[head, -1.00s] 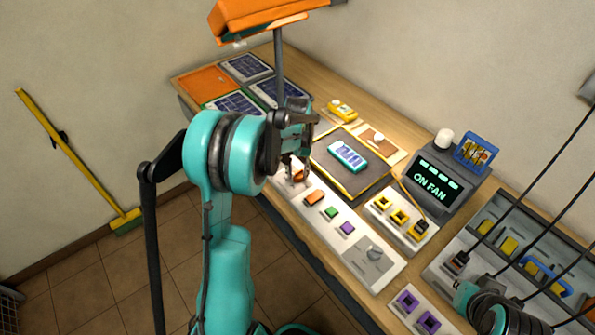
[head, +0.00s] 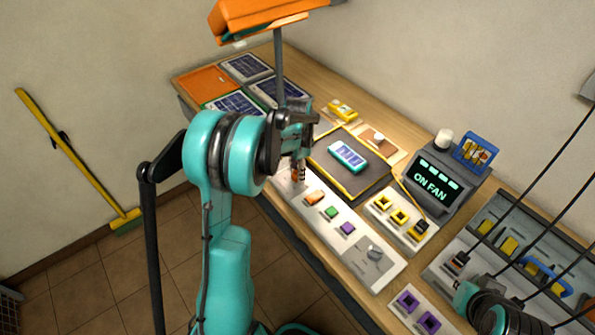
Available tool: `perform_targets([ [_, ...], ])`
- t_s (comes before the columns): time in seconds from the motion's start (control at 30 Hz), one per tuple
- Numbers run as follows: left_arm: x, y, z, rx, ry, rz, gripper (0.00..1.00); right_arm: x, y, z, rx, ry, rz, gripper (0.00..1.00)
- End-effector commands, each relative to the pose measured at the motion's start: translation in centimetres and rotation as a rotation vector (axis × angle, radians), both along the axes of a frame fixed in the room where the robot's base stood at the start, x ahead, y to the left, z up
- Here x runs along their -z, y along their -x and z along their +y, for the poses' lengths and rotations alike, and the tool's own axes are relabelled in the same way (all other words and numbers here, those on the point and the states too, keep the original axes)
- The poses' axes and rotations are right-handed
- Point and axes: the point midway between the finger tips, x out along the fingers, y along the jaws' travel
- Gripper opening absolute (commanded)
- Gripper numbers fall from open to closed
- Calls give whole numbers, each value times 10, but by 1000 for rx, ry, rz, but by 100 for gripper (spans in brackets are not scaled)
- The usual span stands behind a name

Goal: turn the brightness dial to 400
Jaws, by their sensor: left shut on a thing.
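A long white control panel (head: 333,222) lies along the front edge of the wooden table. My left gripper (head: 298,176) points down at the far left end of this panel. It is shut on a small orange-brown knob, taken to be the brightness dial (head: 294,177), mostly hidden by the fingers. The dial's scale and reading cannot be made out. An orange lamp (head: 262,18) on a grey pole hangs above the table. My right arm shows at the lower right, but its fingers cannot be seen.
Orange (head: 314,197), green (head: 331,212) and purple (head: 348,228) buttons and a grey knob (head: 375,252) sit along the panel. A dark pad with a teal device (head: 347,155) lies behind. Cables hang at the right.

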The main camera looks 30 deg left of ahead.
Motion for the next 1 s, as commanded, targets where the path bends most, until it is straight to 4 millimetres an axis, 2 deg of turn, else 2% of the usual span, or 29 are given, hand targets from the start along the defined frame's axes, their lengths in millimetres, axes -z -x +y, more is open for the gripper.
perform_targets([
  [0.5, 0, 0, 0, 424, 0, 0, 6, 0, 0, 0, 0, 0, 0, 0],
  [1.0, 0, 0, 0, 574, 0, 0, 6, 0, 0, 0, 0, 0, 0, 0],
])
